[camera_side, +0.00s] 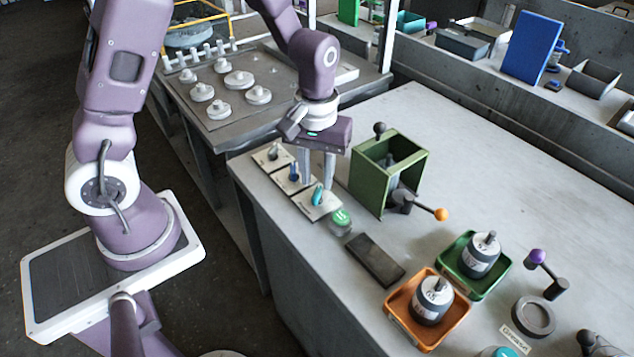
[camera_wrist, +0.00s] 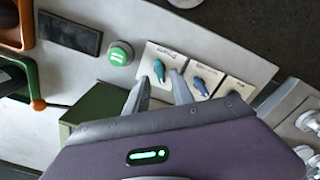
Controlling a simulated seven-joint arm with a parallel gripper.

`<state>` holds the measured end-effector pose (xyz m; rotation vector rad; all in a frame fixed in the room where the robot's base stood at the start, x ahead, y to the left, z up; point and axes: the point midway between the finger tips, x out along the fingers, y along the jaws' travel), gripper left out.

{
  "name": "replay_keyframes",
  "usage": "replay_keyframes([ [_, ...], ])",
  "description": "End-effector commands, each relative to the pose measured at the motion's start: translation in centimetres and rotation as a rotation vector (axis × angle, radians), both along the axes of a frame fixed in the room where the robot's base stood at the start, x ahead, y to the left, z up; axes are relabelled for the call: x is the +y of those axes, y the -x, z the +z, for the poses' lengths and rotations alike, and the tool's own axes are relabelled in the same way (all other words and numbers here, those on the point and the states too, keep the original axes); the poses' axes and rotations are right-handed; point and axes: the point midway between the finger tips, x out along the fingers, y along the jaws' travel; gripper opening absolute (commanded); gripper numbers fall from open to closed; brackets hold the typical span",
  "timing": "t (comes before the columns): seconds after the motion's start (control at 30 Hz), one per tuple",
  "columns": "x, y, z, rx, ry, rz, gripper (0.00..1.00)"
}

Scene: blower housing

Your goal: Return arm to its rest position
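My gripper (camera_side: 317,186) is at the left side of the grey bench, pointing down, with its two fingers apart and nothing held between them. In the side view its tips are just above or beside the teal knob (camera_side: 318,194) on the nearest of three pale switch plates. In the wrist view the teal knob (camera_wrist: 159,70) shows between the fingertips (camera_wrist: 159,76); I cannot tell whether they touch it. The blue knob (camera_side: 294,173) and the grey knob (camera_side: 272,153) sit on the other two plates.
A green open box (camera_side: 370,185) with an orange-tipped lever stands right of my gripper. A green button (camera_side: 341,218) and a dark flat pad (camera_side: 375,260) lie nearer. Orange (camera_side: 455,335) and green (camera_side: 502,282) trays hold cylindrical parts. The bench's back middle is clear.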

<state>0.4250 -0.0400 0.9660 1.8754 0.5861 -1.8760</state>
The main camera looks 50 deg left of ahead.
Motion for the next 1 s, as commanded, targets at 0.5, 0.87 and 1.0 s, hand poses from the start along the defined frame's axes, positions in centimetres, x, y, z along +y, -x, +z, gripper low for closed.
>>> replay_keyframes([
  [0.5,0.0,0.0,2.2,-0.002,0.001,-0.002,0.29],
  [0.87,-1.1,9.6,17.0,-0.327,-0.006,-0.384,0.29],
  [1.0,-0.8,14.4,19.0,-0.431,-0.09,-0.525,0.29],
])
